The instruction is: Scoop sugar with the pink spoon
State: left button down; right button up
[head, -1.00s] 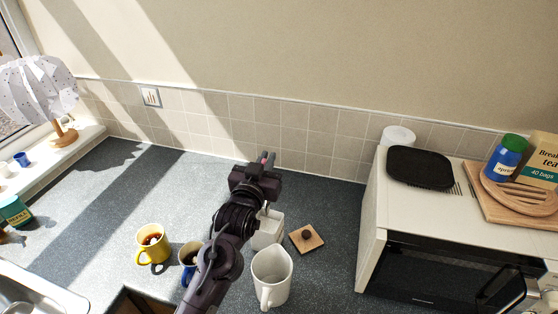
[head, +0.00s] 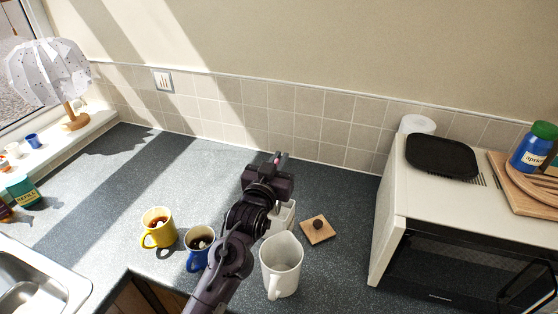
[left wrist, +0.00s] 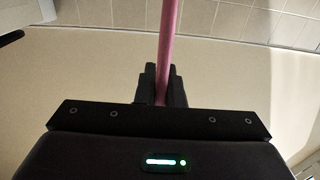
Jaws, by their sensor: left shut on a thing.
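My left gripper (head: 277,160) is above the counter, over the area of a white square jar (head: 283,216) mostly hidden by my arm. It is shut on the pink spoon (left wrist: 170,45), whose handle runs up between the fingers in the left wrist view. In the head view only a small pink bit shows at the fingertips; the spoon's bowl is hidden. The jar's inside, and any sugar in it, cannot be seen. A square wooden lid with a dark knob (head: 317,231) lies right of the jar. My right gripper is not in view.
A yellow mug (head: 158,228) and a blue mug (head: 199,248) with dark contents stand left of my arm. A white pitcher (head: 281,264) stands close on its right. A microwave (head: 460,245) fills the right; a sink (head: 40,275) is at lower left. The counter behind the mugs is clear.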

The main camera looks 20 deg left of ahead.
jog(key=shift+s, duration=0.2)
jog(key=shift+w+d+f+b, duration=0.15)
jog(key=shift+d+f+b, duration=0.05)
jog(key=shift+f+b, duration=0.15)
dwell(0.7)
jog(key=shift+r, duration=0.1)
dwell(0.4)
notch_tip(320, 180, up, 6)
jog(key=p, duration=0.6)
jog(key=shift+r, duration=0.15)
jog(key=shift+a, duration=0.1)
dwell(0.6)
